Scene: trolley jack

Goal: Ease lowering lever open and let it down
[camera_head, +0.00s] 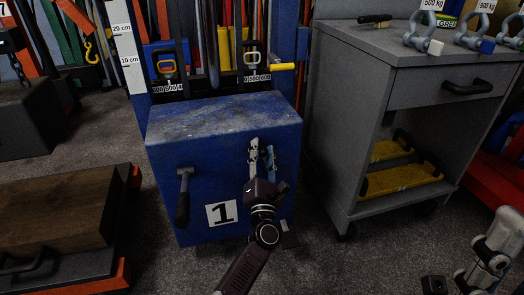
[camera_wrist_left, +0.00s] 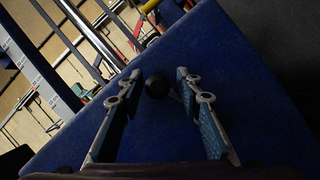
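A blue jack block (camera_head: 222,120) with a white "1" plate stands upright on the floor. A lever with a black grip (camera_head: 183,203) hangs down at the left of its front face. My left gripper (camera_head: 262,155) is in front of the block's right part, to the right of that lever and apart from it. Its fingers are spread. In the left wrist view, a dark round knob (camera_wrist_left: 157,86) shows between the open fingers, near the blue surface; no finger visibly touches it. What lies behind my left gripper is hidden in the head view. A pale jointed part of my right arm shows at the lower right edge.
A grey cabinet (camera_head: 415,70) stands to the right, with shackles on top and yellow items on its lower shelf. A wooden block (camera_head: 55,215) lies at the left. Tools hang behind the blue block. Carpet is free between the block and the cabinet.

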